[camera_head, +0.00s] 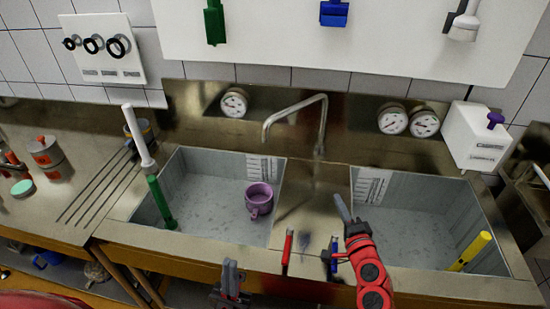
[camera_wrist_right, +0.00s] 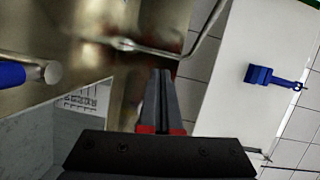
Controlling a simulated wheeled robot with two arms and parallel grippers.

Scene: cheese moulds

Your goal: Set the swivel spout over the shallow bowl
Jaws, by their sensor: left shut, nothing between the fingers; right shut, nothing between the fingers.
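The swivel spout (camera_head: 296,109) is a bent metal tube rising from the strip between two sink bowls. Its outlet end points left, in the picture at the back right of the left bowl (camera_head: 205,205). The right bowl (camera_head: 410,230) has no spout end above it. Which bowl is shallower I cannot tell for sure. My right gripper (camera_head: 340,204) is shut and empty in front of the spout, apart from it. In the right wrist view its closed fingers (camera_wrist_right: 164,90) point towards the spout (camera_wrist_right: 165,50). My left gripper (camera_head: 231,272) is shut and empty at the front edge.
A purple mug (camera_head: 260,199) stands in the left bowl. A green-and-white brush (camera_head: 160,198) leans at its left, a yellow tube (camera_head: 472,250) in the right bowl. Red (camera_head: 287,248) and blue (camera_head: 333,252) levers stand at the front strip. Gauges (camera_head: 392,119) sit behind.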

